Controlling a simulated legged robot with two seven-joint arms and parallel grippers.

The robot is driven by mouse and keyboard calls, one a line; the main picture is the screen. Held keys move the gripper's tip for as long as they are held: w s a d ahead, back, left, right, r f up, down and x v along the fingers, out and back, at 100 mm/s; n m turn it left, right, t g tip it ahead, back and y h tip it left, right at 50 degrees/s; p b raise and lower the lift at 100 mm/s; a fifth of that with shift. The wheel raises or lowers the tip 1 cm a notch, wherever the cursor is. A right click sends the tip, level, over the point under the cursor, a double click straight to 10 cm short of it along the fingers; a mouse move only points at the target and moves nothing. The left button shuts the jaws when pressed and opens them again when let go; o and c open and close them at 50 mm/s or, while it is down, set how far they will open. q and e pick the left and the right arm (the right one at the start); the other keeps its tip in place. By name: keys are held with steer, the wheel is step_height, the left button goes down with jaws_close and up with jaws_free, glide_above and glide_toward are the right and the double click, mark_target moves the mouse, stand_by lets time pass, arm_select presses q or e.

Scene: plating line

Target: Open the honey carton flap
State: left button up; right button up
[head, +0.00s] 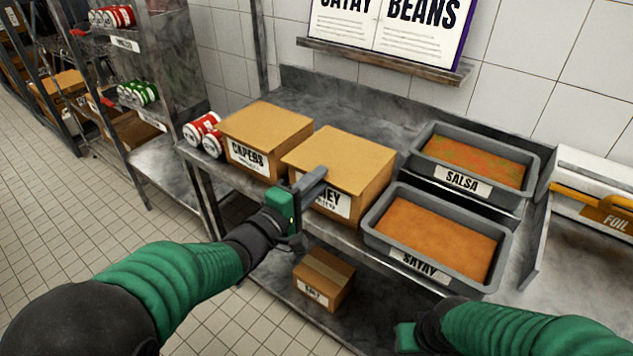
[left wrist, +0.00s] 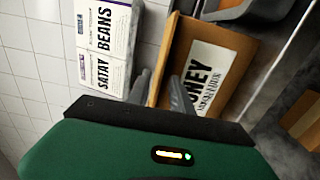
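The honey carton (head: 350,155) is a brown cardboard box on the steel counter, its top lying flat and closed. Its label is partly covered by my left gripper (head: 314,180), which is at the carton's front left upper edge. In the left wrist view the carton (left wrist: 235,45) shows its labelled front, and the fingers of my left gripper (left wrist: 162,92) are spread apart, with the carton's top edge between them in the picture. Whether they touch it I cannot tell. My right gripper (head: 406,337) shows only a green part at the bottom; its fingers are hidden.
The capers carton (head: 265,130) stands close left of the honey carton, with red-and-white cans (head: 203,132) beyond it. The satay tray (head: 373,221) and salsa tray (head: 428,163) stand to the right. A smaller carton (head: 325,280) sits on the lower shelf.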

arm_select(q)
steer(key=shift+a, duration=0.15)
jaws_close()
steer(key=shift+f, duration=0.15)
stand_by(1.0)
